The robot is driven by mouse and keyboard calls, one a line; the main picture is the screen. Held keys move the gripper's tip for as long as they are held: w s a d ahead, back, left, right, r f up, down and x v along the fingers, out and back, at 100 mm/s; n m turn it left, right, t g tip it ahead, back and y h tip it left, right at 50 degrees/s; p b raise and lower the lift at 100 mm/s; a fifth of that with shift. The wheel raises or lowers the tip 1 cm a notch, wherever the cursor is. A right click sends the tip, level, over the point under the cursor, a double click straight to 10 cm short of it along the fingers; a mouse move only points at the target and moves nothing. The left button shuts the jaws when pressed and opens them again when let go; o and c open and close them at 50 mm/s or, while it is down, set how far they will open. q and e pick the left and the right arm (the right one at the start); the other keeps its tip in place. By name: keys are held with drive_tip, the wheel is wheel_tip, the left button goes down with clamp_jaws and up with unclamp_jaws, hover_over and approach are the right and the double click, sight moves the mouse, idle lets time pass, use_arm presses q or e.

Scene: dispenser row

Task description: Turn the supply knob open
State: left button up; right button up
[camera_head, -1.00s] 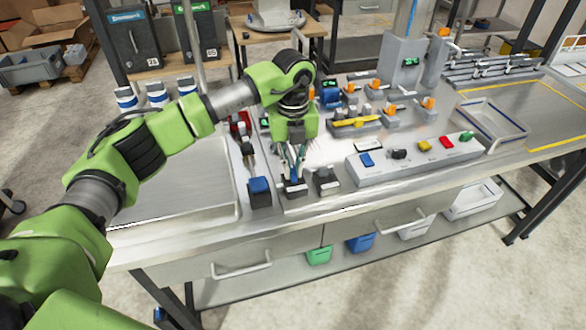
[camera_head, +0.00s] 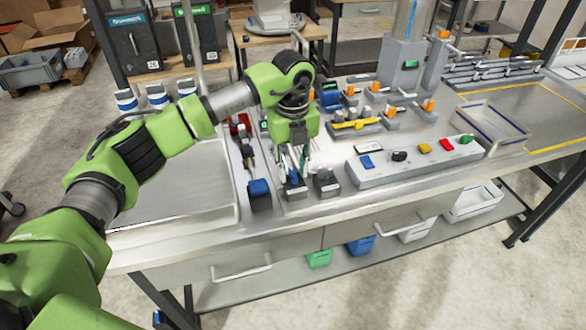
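My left gripper (camera_head: 294,165) points down at the workbench, over a small dark block (camera_head: 295,192) near the front edge. A small blue part (camera_head: 293,178), which may be the supply knob, shows at the fingertips on top of this block. The fingers stand close around it; I cannot tell whether they touch or grip it. The gripper body and fingers hide much of it, so its turn position is unclear. A similar grey block (camera_head: 327,184) stands just to the right. My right gripper is not in view.
A blue-topped dark box (camera_head: 259,192) stands close on the left. A light panel with several coloured parts (camera_head: 412,160) lies to the right. Behind are fixtures with orange parts (camera_head: 428,104) and a yellow-handled tool (camera_head: 357,124). The metal tray area (camera_head: 175,190) at left is empty.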

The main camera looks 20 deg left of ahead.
sight(293, 172)
use_arm(q)
wheel_tip(293, 172, up, 12)
idle(0.6)
drive_tip(key=shift+f, duration=0.1)
idle(0.4)
